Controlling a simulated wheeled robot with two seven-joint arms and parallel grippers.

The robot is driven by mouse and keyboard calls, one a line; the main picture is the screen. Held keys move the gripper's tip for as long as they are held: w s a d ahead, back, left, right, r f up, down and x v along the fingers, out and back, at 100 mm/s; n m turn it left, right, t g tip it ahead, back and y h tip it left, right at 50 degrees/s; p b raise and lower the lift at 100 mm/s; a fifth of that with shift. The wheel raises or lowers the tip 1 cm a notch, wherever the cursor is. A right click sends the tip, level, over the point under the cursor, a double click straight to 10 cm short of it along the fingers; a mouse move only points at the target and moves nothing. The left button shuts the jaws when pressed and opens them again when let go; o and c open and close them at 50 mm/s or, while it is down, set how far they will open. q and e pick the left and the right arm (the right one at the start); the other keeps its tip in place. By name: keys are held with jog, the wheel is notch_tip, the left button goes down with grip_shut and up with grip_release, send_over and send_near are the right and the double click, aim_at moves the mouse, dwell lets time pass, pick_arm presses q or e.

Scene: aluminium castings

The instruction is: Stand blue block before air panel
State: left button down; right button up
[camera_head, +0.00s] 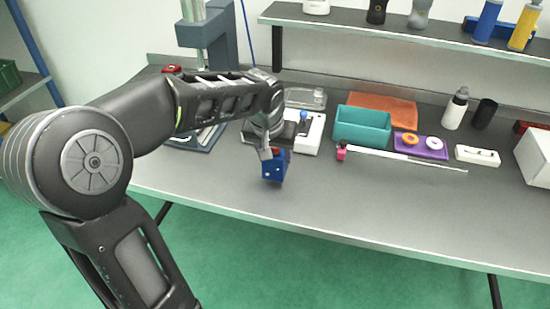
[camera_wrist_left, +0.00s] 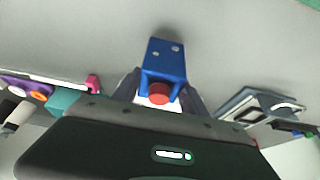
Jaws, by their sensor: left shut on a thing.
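The blue block (camera_head: 273,168) is in my left gripper (camera_head: 268,151), above or at the table in front of the white device. I cannot tell whether its lower end touches the table. In the left wrist view the blue block (camera_wrist_left: 165,55) lies between the two dark fingers of the left gripper (camera_wrist_left: 160,92), with small pale spots on its face and a red round part at its near end. A white box-like device (camera_head: 311,138) with a dark top and a blue knob stands behind the gripper, partly hidden; I cannot tell whether it is the air panel. My right gripper is not in view.
A dark stand (camera_head: 207,40) is behind left. The front table strip is clear.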

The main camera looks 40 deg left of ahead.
pick_arm(q)
jog(key=shift+f, duration=1.1)
jog(key=shift+f, duration=0.1)
jog(key=c, duration=0.6)
grip_release()
jog(key=shift+r, duration=0.35)
jog(key=v, duration=1.1)
jog(key=shift+s+r, duration=0.2)
